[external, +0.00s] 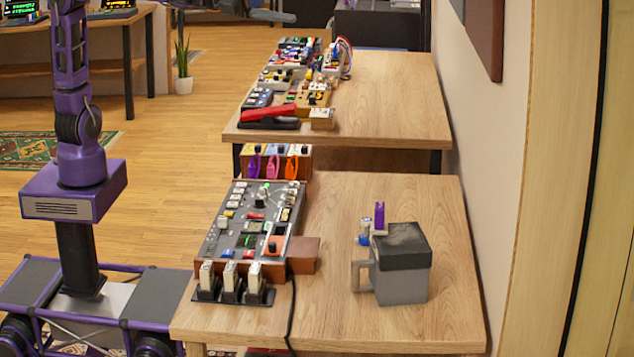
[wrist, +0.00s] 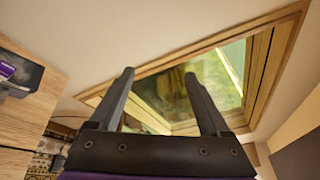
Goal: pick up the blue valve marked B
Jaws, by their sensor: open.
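I cannot make out a letter B on anything. On the near table, a small white and blue item (external: 363,240) stands just left of the grey box with a dark top; it may be the blue valve, but it is too small to tell. A purple piece (external: 379,216) stands right beside it. My gripper (wrist: 157,73) shows in the wrist view with its two dark fingers wide apart and nothing between them. It faces a wall and a wood-framed window, away from the tabletop. In the external view my gripper cannot be made out.
The grey box (external: 403,283) has a handle-like loop on its left. A control panel (external: 250,215) and several white switch-like blocks (external: 230,278) fill the near table's left side. The near table's right front (external: 400,325) is clear. A second table (external: 385,95) stands behind.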

